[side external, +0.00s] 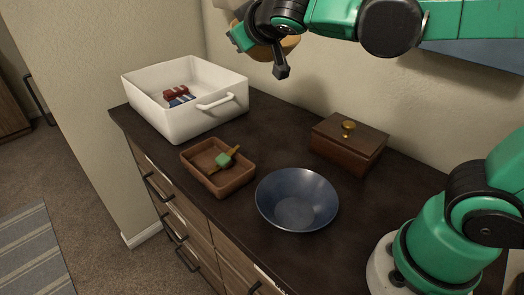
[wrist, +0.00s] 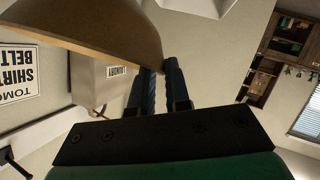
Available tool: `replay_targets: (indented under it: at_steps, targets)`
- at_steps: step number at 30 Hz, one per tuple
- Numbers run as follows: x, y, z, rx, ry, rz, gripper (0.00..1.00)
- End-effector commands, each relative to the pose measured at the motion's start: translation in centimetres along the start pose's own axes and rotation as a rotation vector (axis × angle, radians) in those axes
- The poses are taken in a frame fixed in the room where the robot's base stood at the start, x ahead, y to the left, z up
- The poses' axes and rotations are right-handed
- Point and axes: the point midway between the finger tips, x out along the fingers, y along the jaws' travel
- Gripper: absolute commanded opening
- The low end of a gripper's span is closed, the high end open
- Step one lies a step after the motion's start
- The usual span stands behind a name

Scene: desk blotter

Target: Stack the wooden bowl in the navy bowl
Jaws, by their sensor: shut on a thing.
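The wooden bowl (side external: 289,46) is tan and sits high above the desk at the top of the side view, partly hidden behind my gripper. In the wrist view the bowl (wrist: 90,28) fills the upper left and looks tilted, its edge at the fingers. My gripper (wrist: 164,76) is shut on the bowl's edge. The navy bowl (side external: 297,203) stands upright and empty on the dark desk top, well below my gripper and slightly to its right in the side view.
A white bin (side external: 157,113) with red and blue items stands at the back left. A brown tray (side external: 199,180) holds a green-headed wooden brush (side external: 224,160), left of the navy bowl. A wooden box (side external: 348,150) with a brass knob stands behind right.

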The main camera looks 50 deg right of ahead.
Motion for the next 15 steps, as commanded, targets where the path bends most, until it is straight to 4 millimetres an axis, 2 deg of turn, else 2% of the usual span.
replay_targets:
  at_steps: [3, 7, 15]
  targets:
    - [-0.7, -0.2, 0.0, -0.017, 0.019, -0.043, 0.0]
    - [-0.2, -0.3, -0.2, -0.016, -0.003, -0.041, 0.0]
    - [4.0, -0.6, -0.7, 0.037, -0.188, 0.065, 0.0]
